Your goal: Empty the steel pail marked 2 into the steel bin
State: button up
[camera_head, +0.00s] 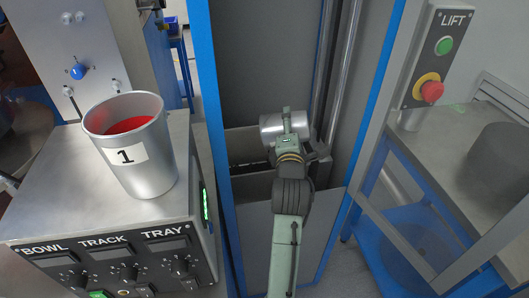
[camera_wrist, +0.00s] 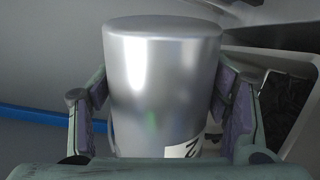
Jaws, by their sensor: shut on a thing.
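My gripper (camera_head: 287,124) is shut on the steel pail (camera_head: 272,128), inside the blue-framed lift. The pail lies tipped over on its side in the head view. In the wrist view the pail (camera_wrist: 160,80) sits between both fingers, and part of a white label with a dark mark (camera_wrist: 186,149) shows low on its side. Its mouth and contents are not visible. The steel bin (camera_head: 243,140) appears as a grey open box below and behind the pail, partly hidden by my arm. In the wrist view a grey wall and dark interior (camera_wrist: 288,95) show at the right.
A steel pail marked 1 (camera_head: 135,165) with red contents stands on the control box (camera_head: 60,210) at left. Blue lift posts (camera_head: 208,100) flank my arm closely. A LIFT panel (camera_head: 437,65) with green and red buttons stands at right, beside a grey bench (camera_head: 440,170).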

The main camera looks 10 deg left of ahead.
jog(key=shift+a+r+n, duration=0.3)
jog(key=shift+n, duration=0.2)
dwell(0.3)
